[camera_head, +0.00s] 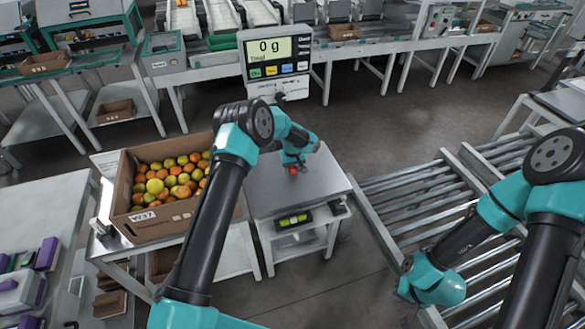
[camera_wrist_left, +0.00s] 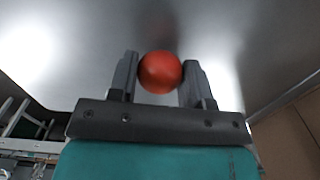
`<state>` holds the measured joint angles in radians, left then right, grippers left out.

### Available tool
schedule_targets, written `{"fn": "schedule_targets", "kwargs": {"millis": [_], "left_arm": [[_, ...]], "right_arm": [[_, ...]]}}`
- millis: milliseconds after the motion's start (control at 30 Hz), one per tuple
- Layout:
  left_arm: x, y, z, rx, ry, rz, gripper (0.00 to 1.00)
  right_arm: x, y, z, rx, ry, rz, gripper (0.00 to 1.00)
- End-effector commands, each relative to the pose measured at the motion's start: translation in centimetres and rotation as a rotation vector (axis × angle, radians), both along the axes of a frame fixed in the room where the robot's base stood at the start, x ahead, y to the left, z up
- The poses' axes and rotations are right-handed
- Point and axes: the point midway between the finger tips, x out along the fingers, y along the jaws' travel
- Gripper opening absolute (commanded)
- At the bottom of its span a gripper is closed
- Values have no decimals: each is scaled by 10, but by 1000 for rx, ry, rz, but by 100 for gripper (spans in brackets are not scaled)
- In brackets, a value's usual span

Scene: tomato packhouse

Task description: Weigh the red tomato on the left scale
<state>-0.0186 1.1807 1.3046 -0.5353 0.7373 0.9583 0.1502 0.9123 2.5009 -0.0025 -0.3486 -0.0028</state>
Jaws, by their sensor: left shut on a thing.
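The red tomato (camera_head: 292,170) is over the metal plate of the scale (camera_head: 325,180), and its display (camera_head: 270,50) reads 0 g. My left gripper (camera_head: 293,162) is shut on it from above. The left wrist view shows the tomato (camera_wrist_left: 160,72) between the two grey fingers, with the plate's bare metal surface around it. I cannot tell whether the tomato touches the plate. My right arm's teal wrist (camera_head: 435,282) hangs over the rollers at the lower right; its fingers are not clear enough to read.
A cardboard box (camera_head: 160,222) of orange, yellow and green tomatoes stands left of the plate. A roller conveyor (camera_head: 400,205) runs to the right. A bench with purple-edged items (camera_head: 35,262) is at the far left. The right half of the plate is clear.

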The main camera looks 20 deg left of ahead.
Motion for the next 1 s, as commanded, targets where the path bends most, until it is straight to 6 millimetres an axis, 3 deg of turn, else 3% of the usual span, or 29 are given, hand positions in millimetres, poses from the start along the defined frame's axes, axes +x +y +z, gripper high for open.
{"fn": "schedule_targets", "kwargs": {"millis": [500, 533, 833, 1000], "left_arm": [[0, 0, -6, 0, 0, 0, 34], [0, 0, -6, 0, 0, 0, 46], [0, 0, -6, 0, 0, 0, 75], [0, 0, -6, 0, 0, 0, 74]], "right_arm": [[0, 0, 0, 0, 0, 0, 0], [0, 0, 0, 0, 0, 0, 0], [0, 0, 0, 0, 0, 0, 0], [0, 0, 0, 0, 0, 0, 0]]}}
